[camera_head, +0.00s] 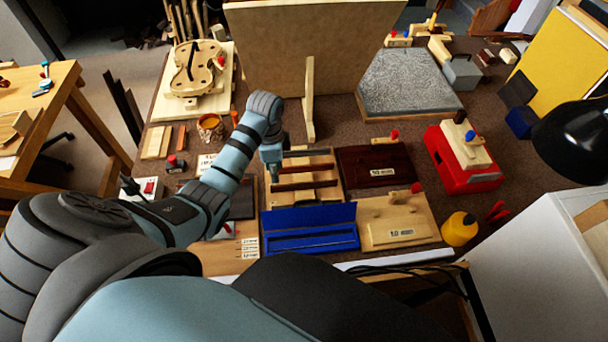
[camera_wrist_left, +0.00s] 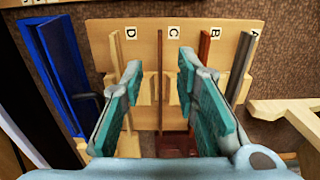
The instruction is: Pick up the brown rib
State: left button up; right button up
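A light wooden rack (camera_wrist_left: 145,48) holds several thin upright ribs in slots lettered A to D. A narrow brown rib (camera_wrist_left: 160,62) stands at slot C; it also shows as a dark strip in the head view (camera_head: 305,185). A red-brown rib (camera_wrist_left: 204,46) stands at slot B, a paler one (camera_wrist_left: 115,50) at D and a greyish one (camera_wrist_left: 240,62) at A. My left gripper (camera_wrist_left: 160,88) is open and empty above the rack, its teal-padded fingers on either side of the C rib in the picture. Contact cannot be seen. My right gripper is not in view.
A blue open tray (camera_head: 312,241) lies on the near side of the rack. A dark red-brown board (camera_head: 370,158) lies to its right, and a wooden stand (camera_head: 309,100) rises behind it. A pale wooden jig (camera_head: 385,212) is at near right.

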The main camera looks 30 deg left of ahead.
pick_arm(q)
jog(key=f+b, duration=0.1)
jog(key=f, duration=0.7)
jog(key=shift+a+b, duration=0.2)
jog(key=shift+b, duration=0.1)
jog(key=shift+s+f, duration=0.15)
jog(key=shift+f, duration=0.15)
jog(key=shift+r, duration=0.1)
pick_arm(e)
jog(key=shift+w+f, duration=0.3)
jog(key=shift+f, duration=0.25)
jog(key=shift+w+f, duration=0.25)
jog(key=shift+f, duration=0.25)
pick_arm(q)
grip_shut()
